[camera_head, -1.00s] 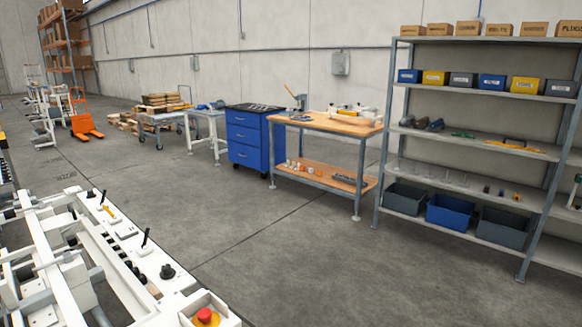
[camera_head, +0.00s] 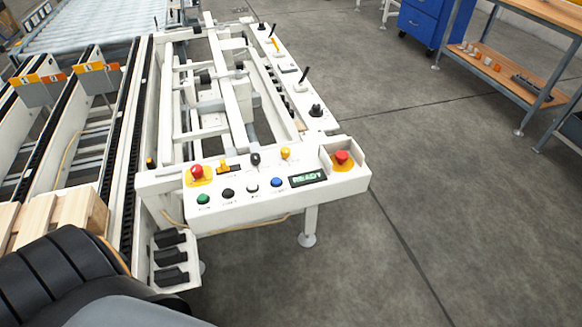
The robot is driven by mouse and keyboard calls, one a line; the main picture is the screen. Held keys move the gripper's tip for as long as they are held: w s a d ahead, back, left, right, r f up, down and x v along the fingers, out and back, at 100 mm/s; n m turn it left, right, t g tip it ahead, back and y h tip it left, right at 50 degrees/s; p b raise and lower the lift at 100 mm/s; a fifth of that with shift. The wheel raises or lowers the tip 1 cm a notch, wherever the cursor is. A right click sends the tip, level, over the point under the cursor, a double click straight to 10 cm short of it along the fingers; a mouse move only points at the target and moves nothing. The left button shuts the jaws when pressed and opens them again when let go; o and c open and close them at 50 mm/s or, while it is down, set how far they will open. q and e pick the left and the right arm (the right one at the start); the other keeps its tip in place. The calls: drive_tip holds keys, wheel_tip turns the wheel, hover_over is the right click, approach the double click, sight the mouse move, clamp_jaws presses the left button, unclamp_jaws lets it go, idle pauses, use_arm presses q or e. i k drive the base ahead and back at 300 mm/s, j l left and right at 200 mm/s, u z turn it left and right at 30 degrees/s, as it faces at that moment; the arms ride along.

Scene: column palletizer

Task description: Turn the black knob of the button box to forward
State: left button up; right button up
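The white button box (camera_head: 222,219) is at the front end of a white machine frame, in the middle of the head view. A black knob (camera_head: 255,160) stands on its upper row, between an orange switch (camera_head: 224,167) and a yellow button (camera_head: 286,153). The knob is too small for me to tell which way it points. Below it is a row with green, black, white and blue buttons and a small display (camera_head: 308,180) reading READY. Neither of my grippers is in view.
Red emergency buttons sit at the box's left (camera_head: 196,172) and in a raised corner at its right (camera_head: 341,157). Another black knob (camera_head: 316,110) and black levers are on the rail behind. Conveyor tracks (camera_head: 90,130) and wood (camera_head: 60,212) lie left.

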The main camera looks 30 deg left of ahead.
sight(256, 158)
drive_tip(key=u, duration=1.3)
